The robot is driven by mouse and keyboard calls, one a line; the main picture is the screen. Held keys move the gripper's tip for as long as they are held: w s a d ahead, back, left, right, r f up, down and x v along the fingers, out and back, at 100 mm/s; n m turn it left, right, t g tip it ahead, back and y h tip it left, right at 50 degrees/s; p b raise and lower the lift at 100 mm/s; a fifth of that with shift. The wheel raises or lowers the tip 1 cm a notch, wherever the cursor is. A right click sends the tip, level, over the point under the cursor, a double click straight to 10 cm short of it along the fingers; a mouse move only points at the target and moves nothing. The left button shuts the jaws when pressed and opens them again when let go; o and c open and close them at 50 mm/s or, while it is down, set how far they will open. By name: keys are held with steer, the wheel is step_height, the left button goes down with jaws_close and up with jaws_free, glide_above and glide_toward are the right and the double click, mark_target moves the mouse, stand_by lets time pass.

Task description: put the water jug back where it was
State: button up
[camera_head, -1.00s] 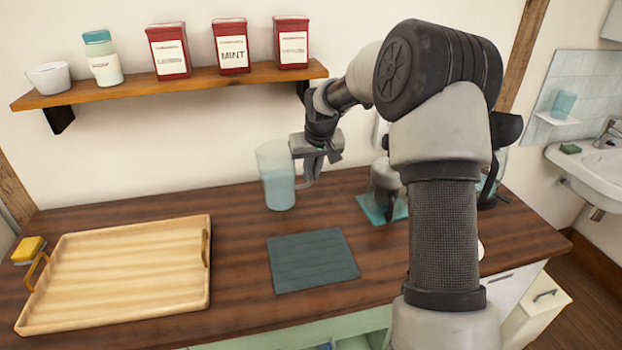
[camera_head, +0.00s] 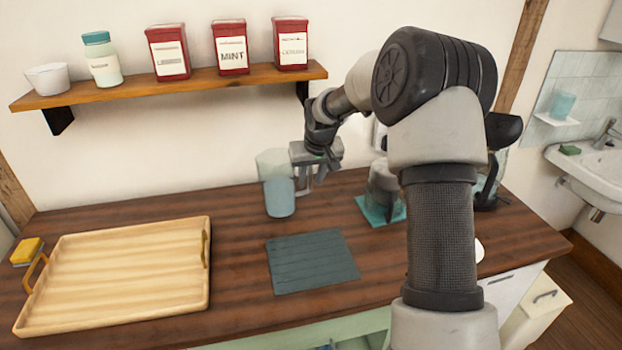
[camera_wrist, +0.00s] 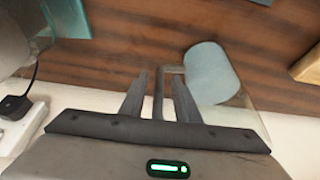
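The water jug (camera_head: 279,196) is clear, with pale blue water in its lower part. It stands upright on the wooden counter near the wall, behind the dark slate mat (camera_head: 312,261). In the wrist view the jug (camera_wrist: 212,74) is right of the fingers, and its handle (camera_wrist: 158,92) runs between them. My gripper (camera_head: 311,186) is at the jug's right side. In the wrist view my gripper (camera_wrist: 159,76) has its fingers apart around the handle, with a gap showing on each side.
A wooden tray (camera_head: 120,272) fills the counter's left, with a yellow sponge (camera_head: 27,251) beside it. A teal mat (camera_head: 372,214) with a clear vessel (camera_head: 383,184) stands right of the jug. A shelf (camera_head: 180,82) with red tins hangs above. Bare counter surrounds the slate mat.

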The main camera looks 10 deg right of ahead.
steer(key=v, duration=1.2)
steer(key=shift+p, duration=0.45)
steer(key=shift+r, duration=0.1)
